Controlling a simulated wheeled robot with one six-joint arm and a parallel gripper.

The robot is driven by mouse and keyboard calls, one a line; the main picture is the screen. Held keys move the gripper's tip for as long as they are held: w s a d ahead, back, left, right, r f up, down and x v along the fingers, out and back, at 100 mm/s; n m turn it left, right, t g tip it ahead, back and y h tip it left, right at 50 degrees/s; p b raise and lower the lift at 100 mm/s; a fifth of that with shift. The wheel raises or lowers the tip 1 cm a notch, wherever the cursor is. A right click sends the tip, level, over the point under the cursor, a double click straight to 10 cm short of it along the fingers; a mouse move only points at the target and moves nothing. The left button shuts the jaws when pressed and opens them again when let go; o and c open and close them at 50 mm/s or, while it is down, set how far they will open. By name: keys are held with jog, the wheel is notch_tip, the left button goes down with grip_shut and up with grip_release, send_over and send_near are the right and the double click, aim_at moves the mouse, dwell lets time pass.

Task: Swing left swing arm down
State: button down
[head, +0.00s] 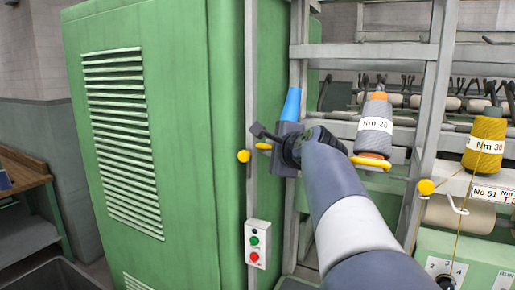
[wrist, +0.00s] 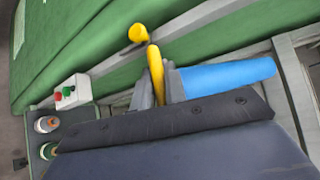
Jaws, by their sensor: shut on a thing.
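The left swing arm shows as a yellow bar (wrist: 155,66) between the two fingers of my gripper (wrist: 160,88) in the wrist view. My gripper is shut on it. In the head view a short yellow end (head: 264,146) shows beside my gripper (head: 268,138), and the gripper hides the rest. A yellow ball knob (head: 244,156) sits on the grey upright just left of it; it also shows in the wrist view (wrist: 138,33). A blue tube (head: 291,104) stands just behind and above my gripper, and it lies close to the right finger in the wrist view (wrist: 228,76).
A large green cabinet (head: 178,190) stands close on the left. A switch box (head: 257,243) with green and red buttons is below my gripper. A grey bobbin (head: 375,125), a yellow bobbin (head: 485,142) and another yellow knob (head: 426,187) are to the right. A wooden bench (head: 20,168) is far left.

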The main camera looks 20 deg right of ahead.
jog(key=shift+f, duration=0.1)
notch_tip(320, 180, down, 20)
jog(key=n+t+h+b, duration=0.1)
jog(key=n+t+b, duration=0.1)
jog(key=b, duration=2.8)
jog(key=shift+n+t+b, duration=0.3)
jog(key=shift+n+t, duration=0.1)
jog(key=shift+t, duration=0.1)
jog(key=shift+a+f, duration=0.1)
jog(key=shift+f, duration=0.05)
jog(key=c, duration=1.5)
grip_release()
jog(key=shift+o, duration=0.2)
